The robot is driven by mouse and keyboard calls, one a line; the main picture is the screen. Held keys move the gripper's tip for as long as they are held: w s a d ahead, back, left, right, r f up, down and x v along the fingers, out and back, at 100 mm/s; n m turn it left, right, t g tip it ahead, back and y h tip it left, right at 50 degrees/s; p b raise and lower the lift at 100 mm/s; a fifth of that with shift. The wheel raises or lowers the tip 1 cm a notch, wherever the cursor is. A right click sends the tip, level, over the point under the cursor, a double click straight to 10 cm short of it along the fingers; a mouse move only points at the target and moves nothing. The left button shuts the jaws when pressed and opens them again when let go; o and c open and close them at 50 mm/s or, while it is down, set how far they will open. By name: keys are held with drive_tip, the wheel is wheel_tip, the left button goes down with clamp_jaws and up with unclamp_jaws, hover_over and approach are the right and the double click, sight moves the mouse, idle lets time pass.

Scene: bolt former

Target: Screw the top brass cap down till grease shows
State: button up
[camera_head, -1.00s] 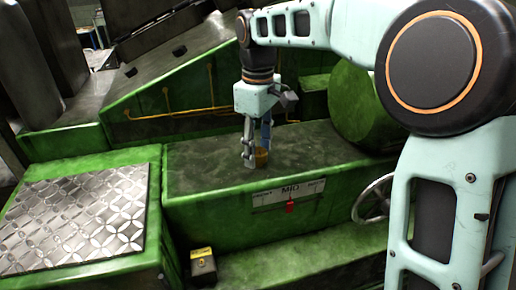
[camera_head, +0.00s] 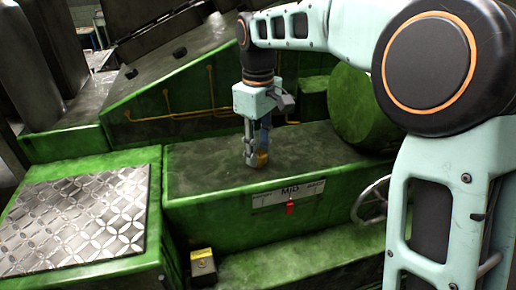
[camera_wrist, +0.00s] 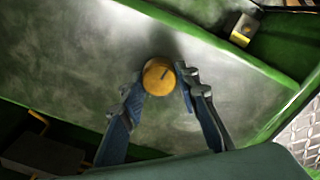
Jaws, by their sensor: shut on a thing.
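The brass cap (camera_head: 262,158) stands on the flat grey top of the green machine block. In the wrist view the brass cap (camera_wrist: 158,76) is a round yellow disc with a short dark line on its face. My gripper (camera_head: 256,156) points down at the cap, its fingers on either side of it. In the wrist view my gripper (camera_wrist: 159,84) has its fingertips at the cap's left and right sides, shut on it. I see no grease around the cap, though the fingers hide part of its rim and base.
A handwheel (camera_head: 371,202) is at the right. A small box with a yellow label (camera_head: 202,266) sits low in front. A patterned metal plate (camera_head: 75,220) lies at the left. The block's top is otherwise clear.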

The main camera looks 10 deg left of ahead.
drive_tip(key=m+p, duration=0.1)
drive_tip(key=m, duration=0.3)
drive_tip(key=shift+r, duration=0.1)
drive_tip(key=m+p, duration=0.1)
drive_tip(key=m, duration=0.2)
drive_tip(key=shift+m, duration=0.4)
drive_tip(key=m+p, duration=0.1)
drive_tip(key=m, duration=0.2)
drive_tip(key=shift+w+m, duration=0.1)
drive_tip(key=shift+m, duration=0.2)
drive_tip(key=shift+d+m, duration=0.1)
drive_tip(key=shift+m, duration=1.8)
drive_tip(key=o, duration=1.2)
drive_tip(key=shift+c, duration=0.2)
